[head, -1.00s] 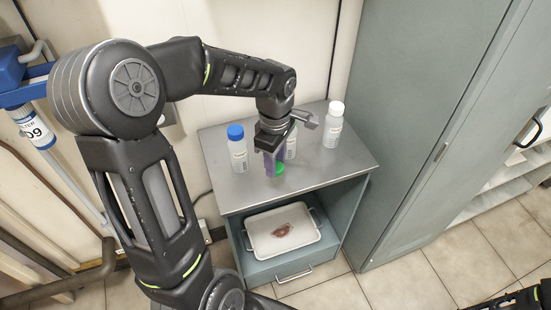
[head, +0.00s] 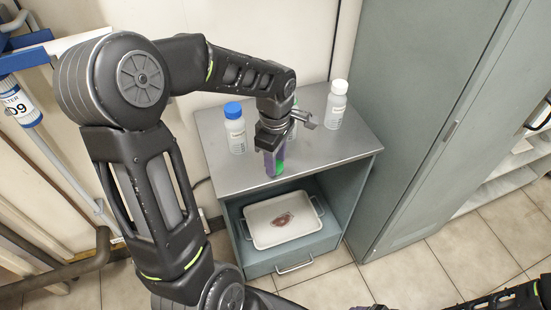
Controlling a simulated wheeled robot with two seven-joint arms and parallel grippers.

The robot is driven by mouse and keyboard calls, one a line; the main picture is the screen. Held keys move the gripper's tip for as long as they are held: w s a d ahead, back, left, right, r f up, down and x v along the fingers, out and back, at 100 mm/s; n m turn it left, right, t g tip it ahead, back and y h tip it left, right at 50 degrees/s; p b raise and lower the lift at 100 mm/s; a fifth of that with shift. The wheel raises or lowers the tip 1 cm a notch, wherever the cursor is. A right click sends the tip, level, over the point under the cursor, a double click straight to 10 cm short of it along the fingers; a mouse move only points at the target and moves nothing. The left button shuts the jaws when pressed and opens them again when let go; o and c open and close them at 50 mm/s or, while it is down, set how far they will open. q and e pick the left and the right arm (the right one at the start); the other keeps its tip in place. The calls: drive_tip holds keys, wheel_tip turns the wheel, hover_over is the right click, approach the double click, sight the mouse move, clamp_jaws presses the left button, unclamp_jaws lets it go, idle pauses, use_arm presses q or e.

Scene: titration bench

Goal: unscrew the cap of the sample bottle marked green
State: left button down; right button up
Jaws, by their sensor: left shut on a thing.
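My left gripper (head: 270,160) points down over the front part of the grey cabinet top (head: 235,178). It is shut on a small green thing, which looks like the green cap (head: 280,168), low between its purplish fingers. A white sample bottle (head: 293,129) stands just behind the gripper, largely hidden by the wrist. A little green shows near its top, but I cannot tell whether that is a cap or a marking. I cannot tell whether the held green piece touches the cabinet top. Only dark parts of my right arm show at the bottom right.
A blue-capped bottle (head: 235,128) stands left of the gripper and a white-capped bottle (head: 336,106) stands at the back right. A white tray (head: 257,238) with a reddish-brown item sits in the open compartment below. A tall grey cabinet (head: 420,130) borders the right.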

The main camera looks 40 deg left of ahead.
use_arm(q)
drive_tip(key=c, duration=0.8)
unclamp_jaws()
drive_tip(key=shift+c, duration=0.2)
drive_tip(key=shift+r, duration=0.1)
wheel_tip(320, 180, up, 8)
drive_tip(key=shift+f, duration=0.2)
